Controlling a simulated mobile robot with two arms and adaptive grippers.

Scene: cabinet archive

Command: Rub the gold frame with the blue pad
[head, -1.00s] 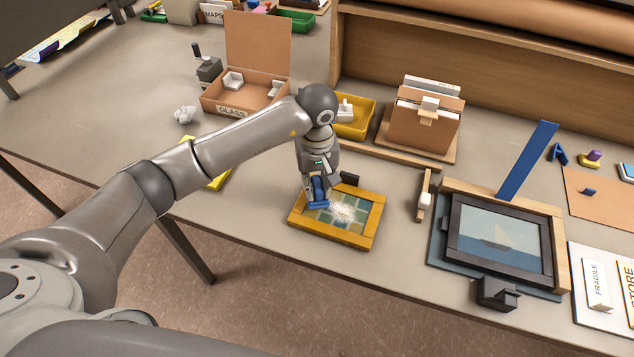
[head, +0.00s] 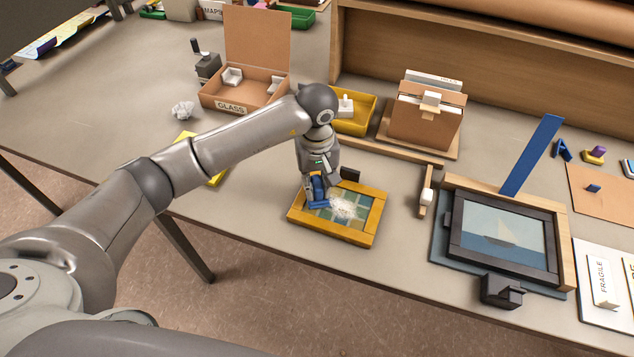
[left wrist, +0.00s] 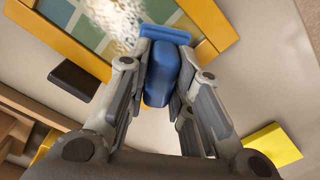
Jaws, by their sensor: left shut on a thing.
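The gold frame (head: 358,231) lies flat near the front edge of the table, around a picture of green and blue squares. A whitish smudge (head: 345,207) covers part of the picture. My left gripper (head: 317,190) is shut on the blue pad (head: 318,189), at the left part of the frame. In the left wrist view the blue pad (left wrist: 162,75) sits between the fingers of the gripper (left wrist: 160,88), its wide end over the frame's edge (left wrist: 205,20). I cannot tell whether the pad touches the surface. My right gripper is not in view.
A dark block (head: 350,174) stands just behind the frame. A wooden strip with a white piece (head: 427,195) and a black-framed boat picture (head: 503,237) are to the right. A yellow pad (head: 217,178) lies left, partly behind my arm.

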